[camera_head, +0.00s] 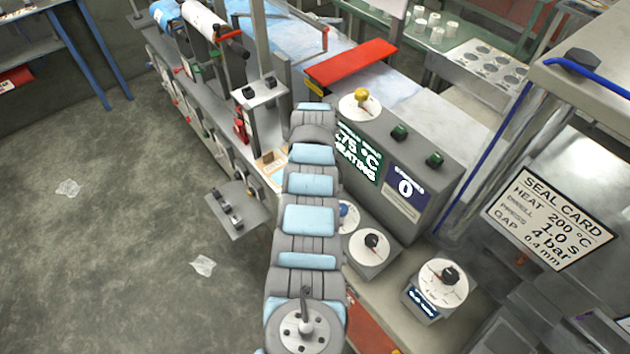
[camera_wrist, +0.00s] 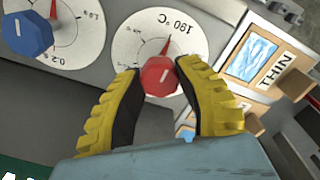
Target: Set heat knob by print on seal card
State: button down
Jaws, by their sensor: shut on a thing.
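The seal card (camera_head: 550,220) at the right of the head view reads HEAT 200 °C, 1.0 s, 4 bar and GAP 0.4 mm. In the wrist view, the red knob (camera_wrist: 160,77) sits on a round white dial (camera_wrist: 133,50) marked in °C, with print that looks like 190 upside down. Its red pointer points up and slightly right in the picture, by that print. The yellow fingers of my gripper (camera_wrist: 160,88) are shut on the red knob, one on each side. In the head view my arm hides the gripper and this knob.
A blue knob (camera_wrist: 27,33) on a dial marked in seconds is left of the red one. A THIN picture card (camera_wrist: 255,60) is at right. The head view shows a grey display box (camera_head: 400,170) reading HEATING and 0, partly hidden, and black-knobbed dials (camera_head: 371,247) nearby.

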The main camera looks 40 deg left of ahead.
jog(key=m+b, duration=0.1)
jog(key=m, duration=0.5)
jog(key=shift+f, duration=0.1)
jog(key=m, duration=0.5)
jog(key=shift+b, duration=0.4)
jog(key=shift+m, duration=0.4)
jog(key=c, duration=0.6)
grip_release()
jog(key=shift+w, duration=0.1)
jog(key=shift+r, duration=0.25)
jog(key=shift+r, duration=5.85)
